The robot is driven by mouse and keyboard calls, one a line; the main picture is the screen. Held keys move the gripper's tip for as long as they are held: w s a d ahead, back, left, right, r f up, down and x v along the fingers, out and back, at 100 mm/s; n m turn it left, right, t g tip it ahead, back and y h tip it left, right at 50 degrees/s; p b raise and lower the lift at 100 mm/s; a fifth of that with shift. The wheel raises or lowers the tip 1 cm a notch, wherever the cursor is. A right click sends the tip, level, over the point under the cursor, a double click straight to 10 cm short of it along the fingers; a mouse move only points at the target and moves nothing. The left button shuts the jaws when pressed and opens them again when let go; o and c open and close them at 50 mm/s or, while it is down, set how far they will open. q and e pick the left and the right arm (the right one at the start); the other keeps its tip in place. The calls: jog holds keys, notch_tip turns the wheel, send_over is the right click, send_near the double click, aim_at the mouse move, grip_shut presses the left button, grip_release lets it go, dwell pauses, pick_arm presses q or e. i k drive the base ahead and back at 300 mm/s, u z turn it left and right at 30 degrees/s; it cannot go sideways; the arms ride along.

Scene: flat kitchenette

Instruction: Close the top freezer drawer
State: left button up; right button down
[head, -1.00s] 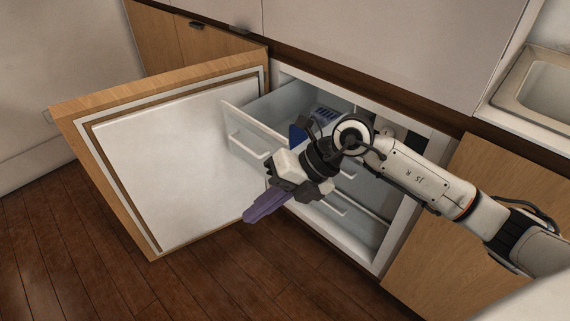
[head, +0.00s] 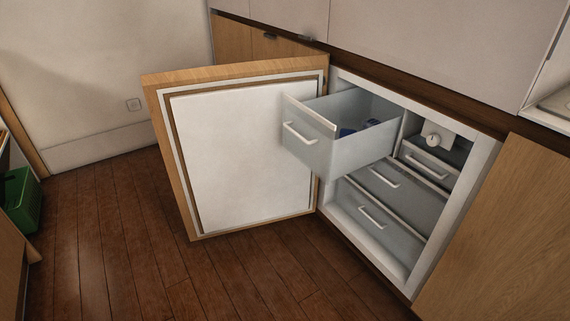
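The top freezer drawer (head: 350,133) is pulled well out of the freezer in the head view. It has a pale grey body and a white bar handle (head: 299,134) on its front. Something blue (head: 347,131) lies inside it, mostly hidden by the drawer walls. The freezer (head: 473,178) is a white-framed cabinet built in under the counter. Neither of my grippers is in view.
The freezer door (head: 245,155) stands wide open left of the drawer. Lower drawers (head: 395,198) and a small drawer (head: 430,161) sit inside the frame. A green crate (head: 22,200) stands at the far left. The wooden floor (head: 265,280) in front is clear.

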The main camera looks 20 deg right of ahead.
aim_at(312, 134)
jog(key=z, duration=1.25)
jog(key=k, duration=0.15)
jog(key=u, duration=1.9)
jog(key=i, duration=1)
jog(key=z, duration=0.9)
